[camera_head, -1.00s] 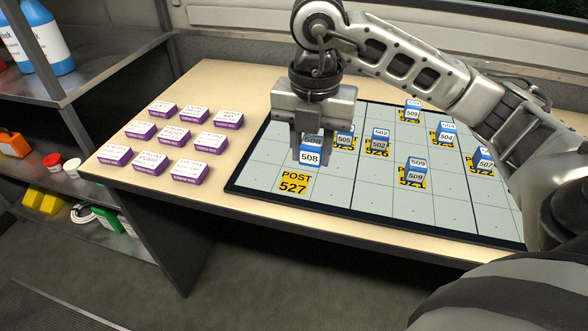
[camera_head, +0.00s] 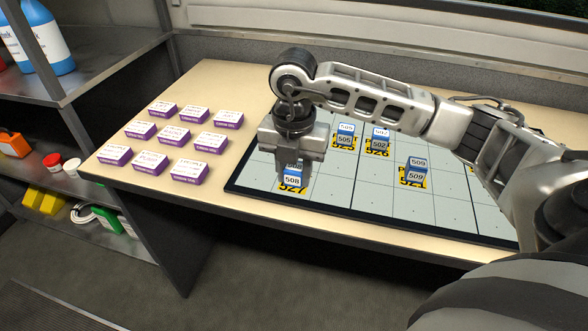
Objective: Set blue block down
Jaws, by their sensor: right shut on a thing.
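The blue block marked 508 (camera_head: 292,177) is at the yellow post 527 label (camera_head: 292,189) near the front left corner of the gridded board (camera_head: 332,197). My right gripper (camera_head: 290,165) points down from above and is shut on this block. The block covers the upper part of the label. I cannot tell whether its underside touches the board. My left gripper is not in view.
Other blue and white blocks stand on the board: 505 (camera_head: 344,136), 502 (camera_head: 380,140) and 509 (camera_head: 416,168). Several purple-sided boxes (camera_head: 190,172) sit on the table left of the board. My right arm hides the board's back right part.

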